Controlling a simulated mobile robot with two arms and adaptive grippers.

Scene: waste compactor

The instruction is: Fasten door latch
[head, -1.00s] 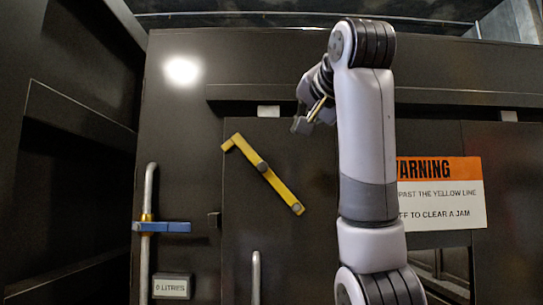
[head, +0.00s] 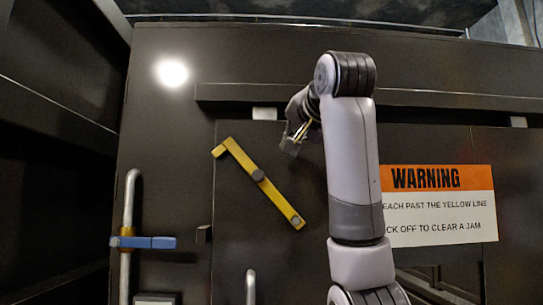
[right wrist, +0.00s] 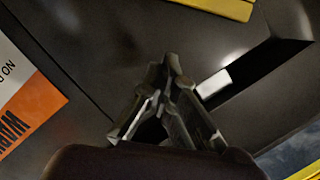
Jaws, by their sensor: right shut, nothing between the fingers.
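The yellow latch bar (head: 259,183) is on the dark door (head: 240,240) in the head view. It lies diagonally, from a hooked upper-left end to a lower-right end, with a grey pivot near its middle. Part of a yellow bar (right wrist: 215,5) shows at the top edge of the right wrist view. My right gripper (head: 291,141) is up and to the right of the latch, apart from it. In the right wrist view its fingers (right wrist: 166,68) meet at the tips, shut and empty. My left gripper is not in view.
A vertical metal handle (head: 127,205) with a blue lever (head: 148,242) stands left of the door. A small dark catch block (head: 204,234) is at the door's left edge. A second handle (head: 251,287) is below the latch. A warning sign (head: 440,205) is at right.

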